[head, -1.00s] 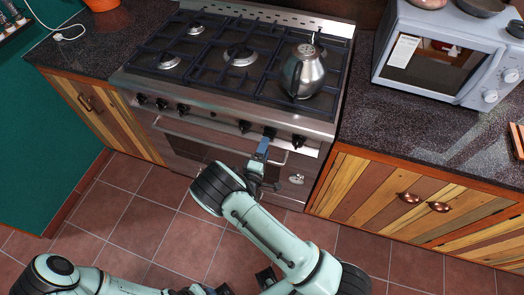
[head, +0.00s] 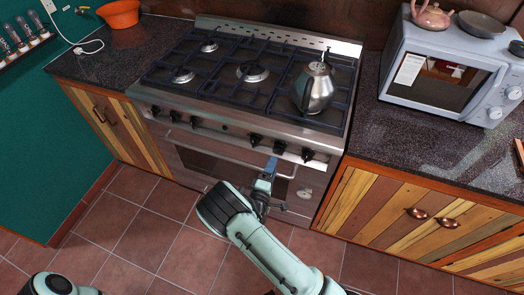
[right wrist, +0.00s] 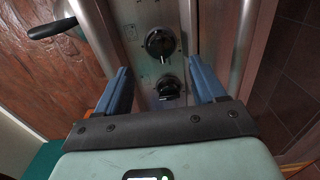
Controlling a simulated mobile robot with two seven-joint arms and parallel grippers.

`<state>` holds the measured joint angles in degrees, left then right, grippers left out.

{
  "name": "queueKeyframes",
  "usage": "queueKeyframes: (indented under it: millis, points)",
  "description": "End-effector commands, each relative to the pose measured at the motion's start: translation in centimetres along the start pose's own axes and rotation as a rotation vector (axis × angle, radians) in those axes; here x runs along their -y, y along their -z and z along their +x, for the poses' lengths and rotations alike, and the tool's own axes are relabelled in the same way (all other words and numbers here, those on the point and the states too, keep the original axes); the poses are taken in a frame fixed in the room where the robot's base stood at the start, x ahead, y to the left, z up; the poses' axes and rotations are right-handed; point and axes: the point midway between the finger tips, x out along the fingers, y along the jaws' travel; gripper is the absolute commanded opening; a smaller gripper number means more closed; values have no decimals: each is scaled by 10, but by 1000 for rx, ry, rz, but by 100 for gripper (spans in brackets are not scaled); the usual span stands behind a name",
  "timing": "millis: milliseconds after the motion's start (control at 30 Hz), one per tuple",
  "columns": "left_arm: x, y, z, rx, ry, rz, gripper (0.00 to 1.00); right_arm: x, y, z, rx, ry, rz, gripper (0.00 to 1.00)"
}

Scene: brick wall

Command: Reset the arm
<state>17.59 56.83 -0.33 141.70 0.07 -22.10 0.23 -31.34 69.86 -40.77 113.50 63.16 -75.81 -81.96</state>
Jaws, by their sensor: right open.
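My right gripper (head: 270,168) is in front of the stove's (head: 232,135) control panel, just below a black knob (head: 279,147). In the right wrist view its two blue fingers (right wrist: 162,82) are spread apart with nothing held. One black knob (right wrist: 168,88) shows in the gap between the fingers, and another (right wrist: 160,43) lies beyond it. I cannot tell whether a finger touches the panel. Only a rounded part of my left arm shows at the bottom left of the head view; its gripper is out of view.
The oven handle (head: 220,147) runs below the knobs, close to my right gripper. A metal kettle (head: 314,88) stands on the right burners. A microwave (head: 440,75) sits on the right counter. The tiled floor (head: 150,240) in front is clear.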

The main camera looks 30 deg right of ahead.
Motion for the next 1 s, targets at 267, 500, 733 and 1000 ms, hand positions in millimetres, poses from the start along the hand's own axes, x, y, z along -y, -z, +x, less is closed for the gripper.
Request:
queueKeyframes:
  millis: [267, 500, 733, 1000]
  points:
    - [0, 0, 0, 0, 0, 0, 43, 8, -4, 0, 0, 28, 10, 69]
    - [0, 0, 0, 0, 0, 0, 43, 115, -53, -33, 51, 478, 224, 69]
    - [0, 0, 0, 0, 0, 0, 43, 211, -102, -166, 357, 1159, 601, 69]
    - [0, 0, 0, 0, 0, 0, 43, 198, -116, -307, 786, 1673, 821, 69]
